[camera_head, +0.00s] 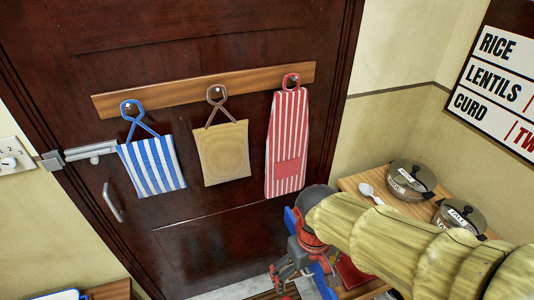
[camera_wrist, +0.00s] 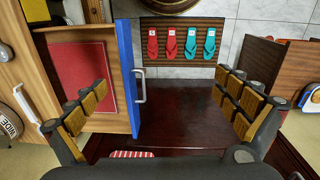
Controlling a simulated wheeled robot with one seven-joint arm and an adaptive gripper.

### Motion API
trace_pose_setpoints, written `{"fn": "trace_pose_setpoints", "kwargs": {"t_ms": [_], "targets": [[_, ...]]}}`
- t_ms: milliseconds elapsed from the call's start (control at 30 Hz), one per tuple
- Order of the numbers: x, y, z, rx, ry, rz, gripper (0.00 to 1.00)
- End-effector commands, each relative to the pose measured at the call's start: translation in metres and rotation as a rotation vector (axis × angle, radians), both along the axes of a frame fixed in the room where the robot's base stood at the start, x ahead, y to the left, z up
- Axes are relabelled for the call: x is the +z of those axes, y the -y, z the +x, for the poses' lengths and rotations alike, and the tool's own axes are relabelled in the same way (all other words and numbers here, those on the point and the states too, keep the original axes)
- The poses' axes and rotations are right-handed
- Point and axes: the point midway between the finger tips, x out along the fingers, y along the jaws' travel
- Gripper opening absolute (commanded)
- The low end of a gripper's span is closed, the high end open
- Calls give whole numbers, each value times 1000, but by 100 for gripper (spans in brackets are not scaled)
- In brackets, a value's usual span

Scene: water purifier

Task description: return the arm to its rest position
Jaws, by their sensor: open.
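My gripper (camera_head: 287,277) is low at the bottom centre of the head view, in front of the lower part of the dark door (camera_head: 220,235). My arm (camera_head: 390,235) reaches to it from the lower right corner. In the wrist view my gripper (camera_wrist: 160,85) is open, its two padded fingers wide apart, with nothing between them. A blue-edged cabinet door (camera_wrist: 132,80) with a white handle shows behind the fingers, nearer the left one. I cannot tell whether anything touches the fingers.
A wooden rail (camera_head: 205,88) on the door holds a blue striped cloth (camera_head: 152,163), a tan cloth (camera_head: 222,152) and a red striped cloth (camera_head: 287,140). Lidded pots (camera_head: 411,180) stand on a wooden counter at right. Slippers lie on a mat (camera_wrist: 182,22).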

Motion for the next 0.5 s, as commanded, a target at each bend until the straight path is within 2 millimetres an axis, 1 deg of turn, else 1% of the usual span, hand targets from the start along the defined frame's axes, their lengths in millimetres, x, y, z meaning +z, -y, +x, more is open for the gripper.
{"fn": "trace_pose_setpoints", "kwargs": {"t_ms": [33, 100, 300, 500], "targets": [[13, 8, -3, -40, 46, 28, 100], [29, 18, -7, -90, 102, 61, 100], [72, 51, -21, -220, 267, 122, 100], [113, 80, -27, -314, 419, 140, 100]]}}
